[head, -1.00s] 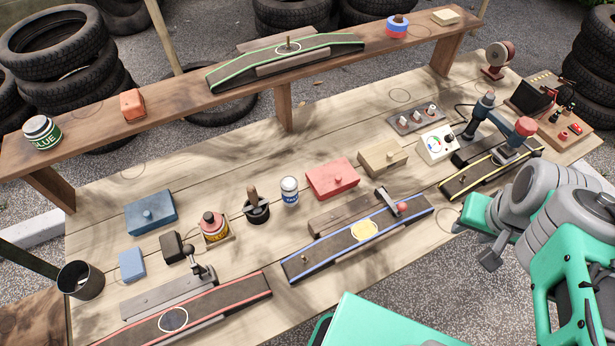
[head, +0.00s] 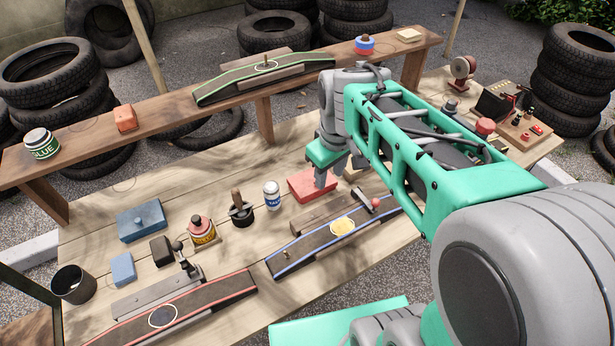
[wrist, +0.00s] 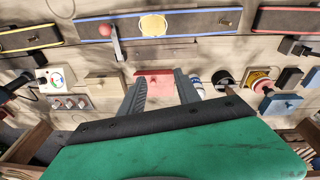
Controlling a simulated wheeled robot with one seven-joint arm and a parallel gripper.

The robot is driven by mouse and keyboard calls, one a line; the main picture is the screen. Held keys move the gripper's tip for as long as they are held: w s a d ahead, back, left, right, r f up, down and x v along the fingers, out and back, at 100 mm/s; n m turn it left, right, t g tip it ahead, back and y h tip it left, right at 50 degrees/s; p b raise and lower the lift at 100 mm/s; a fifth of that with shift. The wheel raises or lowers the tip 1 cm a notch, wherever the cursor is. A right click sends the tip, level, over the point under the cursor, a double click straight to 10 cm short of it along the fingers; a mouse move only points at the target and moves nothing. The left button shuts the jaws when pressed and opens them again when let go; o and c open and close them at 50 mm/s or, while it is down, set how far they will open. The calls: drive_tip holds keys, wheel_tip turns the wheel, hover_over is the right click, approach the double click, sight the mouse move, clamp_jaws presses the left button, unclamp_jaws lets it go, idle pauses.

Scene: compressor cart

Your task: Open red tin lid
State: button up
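The red tin (head: 306,188) is a low red box on the wooden bench, with its lid on. In the wrist view the red tin (wrist: 154,82) shows between my two fingers, with a small knob on top. My gripper (head: 330,178) is over the tin in the head view and hides its right part. In the wrist view my gripper (wrist: 158,78) has its fingers apart with nothing held. I cannot tell how high the fingertips are above the lid.
A white jar (head: 271,194) and a dark pot with a handle (head: 241,210) stand left of the tin. A blue-edged ramp (head: 308,246) with a lever lies in front. A blue tin (head: 141,221) sits farther left. A raised plank shelf (head: 190,104) runs behind.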

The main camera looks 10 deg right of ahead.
sight(312, 179)
drive_tip(key=w+f+n, duration=0.2)
drive_tip(key=w, duration=0.1)
drive_tip(key=w+f+n+g, duration=0.1)
drive_tip(key=w+f+n, duration=0.1)
drive_tip(key=w, duration=0.2)
drive_tip(key=w+f+n+g, duration=0.1)
drive_tip(key=w+f+n, duration=0.1)
drive_tip(key=w+n, duration=0.1)
drive_tip(key=shift+w+f, duration=0.1)
drive_tip(key=shift+w, duration=0.45)
drive_tip(key=shift+w+f, duration=0.1)
drive_tip(key=shift+f, duration=0.25)
wheel_tip(312, 179, down, 7)
drive_tip(key=shift+f+p, duration=0.1)
drive_tip(key=shift+p, duration=0.55)
drive_tip(key=shift+c, duration=0.3)
clamp_jaws()
